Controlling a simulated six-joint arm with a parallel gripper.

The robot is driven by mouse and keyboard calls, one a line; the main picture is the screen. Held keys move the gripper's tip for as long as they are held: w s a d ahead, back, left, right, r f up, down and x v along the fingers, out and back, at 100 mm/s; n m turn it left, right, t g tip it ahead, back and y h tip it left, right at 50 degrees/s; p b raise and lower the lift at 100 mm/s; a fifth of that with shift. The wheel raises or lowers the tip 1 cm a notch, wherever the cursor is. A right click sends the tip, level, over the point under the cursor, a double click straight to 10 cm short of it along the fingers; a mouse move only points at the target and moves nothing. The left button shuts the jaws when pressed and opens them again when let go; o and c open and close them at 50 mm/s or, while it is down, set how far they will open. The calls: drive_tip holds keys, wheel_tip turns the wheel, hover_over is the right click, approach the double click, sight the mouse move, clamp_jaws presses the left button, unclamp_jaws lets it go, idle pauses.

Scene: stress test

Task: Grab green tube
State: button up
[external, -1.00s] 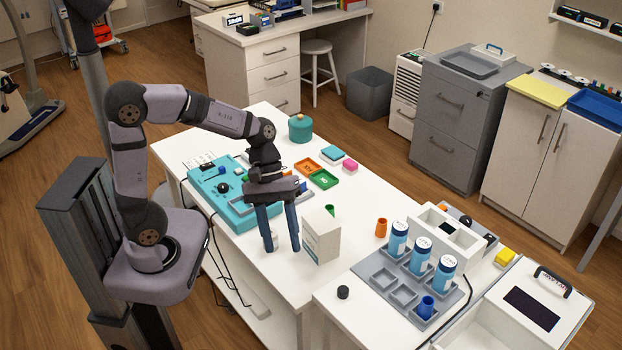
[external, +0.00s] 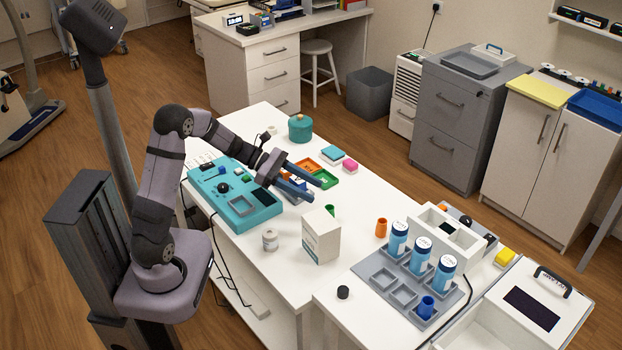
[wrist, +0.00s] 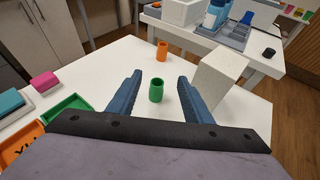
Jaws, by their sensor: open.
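The green tube (wrist: 156,91) stands upright on the white table in the wrist view, between and beyond the two fingers of my gripper (wrist: 158,95). In the external view the green tube (external: 329,210) is partly hidden behind the white box (external: 321,236). My gripper (external: 305,182) is open and empty there, with its blue fingers stretched out to the right over the table, apart from the tube.
The white box (wrist: 219,82) stands close to the right finger. An orange tube (wrist: 162,50) stands beyond the green one. Green (wrist: 62,112) and orange (wrist: 22,143) trays lie at left. A small white jar (external: 270,240) stands near the table's front edge.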

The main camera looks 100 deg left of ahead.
wheel_tip(320, 180, down, 4)
drive_tip(key=shift+f, duration=0.1)
drive_tip(key=shift+p+x, duration=0.6)
drive_tip(key=shift+x, duration=3)
drive_tip(key=c, duration=1.1)
